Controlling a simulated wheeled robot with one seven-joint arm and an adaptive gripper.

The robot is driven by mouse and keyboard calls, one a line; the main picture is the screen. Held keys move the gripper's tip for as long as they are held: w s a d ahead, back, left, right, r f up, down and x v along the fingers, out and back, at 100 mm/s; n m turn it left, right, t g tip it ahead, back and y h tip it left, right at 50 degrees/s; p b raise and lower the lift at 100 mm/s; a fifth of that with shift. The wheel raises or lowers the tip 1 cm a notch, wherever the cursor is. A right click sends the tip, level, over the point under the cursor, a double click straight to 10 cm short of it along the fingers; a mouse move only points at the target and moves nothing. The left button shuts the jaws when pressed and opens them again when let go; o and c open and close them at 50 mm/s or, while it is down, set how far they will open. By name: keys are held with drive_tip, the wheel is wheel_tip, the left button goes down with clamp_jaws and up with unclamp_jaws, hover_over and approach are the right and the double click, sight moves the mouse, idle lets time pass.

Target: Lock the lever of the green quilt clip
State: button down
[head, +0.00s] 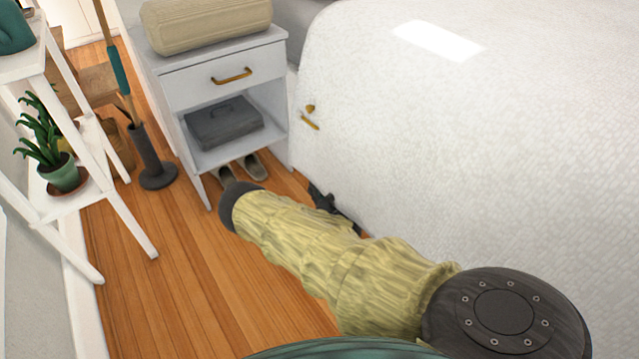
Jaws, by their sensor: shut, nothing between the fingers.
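Two small brass-coloured pieces (310,116) sit at the left edge of the white quilt, on its side facing the nightstand. They are tiny here, and I cannot tell whether they are the quilt clip and its lever. No green clip can be made out. My gripper (324,198) shows only in part as a dark shape beyond my yellow-sleeved arm, low beside the quilt's hanging side. It is shut with nothing visible in it, below the brass pieces and apart from them. My arm hides part of the gripper and the floor there.
A white nightstand (222,83) stands left of the bed, bearing a beige cushion-like item (205,22), with a grey case (222,122) on its shelf and shoes beneath. A white plant stand (128,222) is at left. A dark holder (150,160) stands behind. Wood floor is clear in front.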

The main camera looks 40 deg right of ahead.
drive_tip(key=shift+w+d+r+b, duration=0.2)
drive_tip(key=shift+w+r+b, duration=0.3)
drive_tip(key=shift+w+r, duration=0.2)
drive_tip(key=shift+w+d+r+b, duration=0.2)
drive_tip(key=shift+w+r+b, duration=0.25)
drive_tip(key=shift+w+r, duration=0.25)
drive_tip(key=shift+w+d+r+b, duration=0.2)
drive_tip(key=shift+w+r+b, duration=0.35)
drive_tip(key=shift+w, duration=0.2)
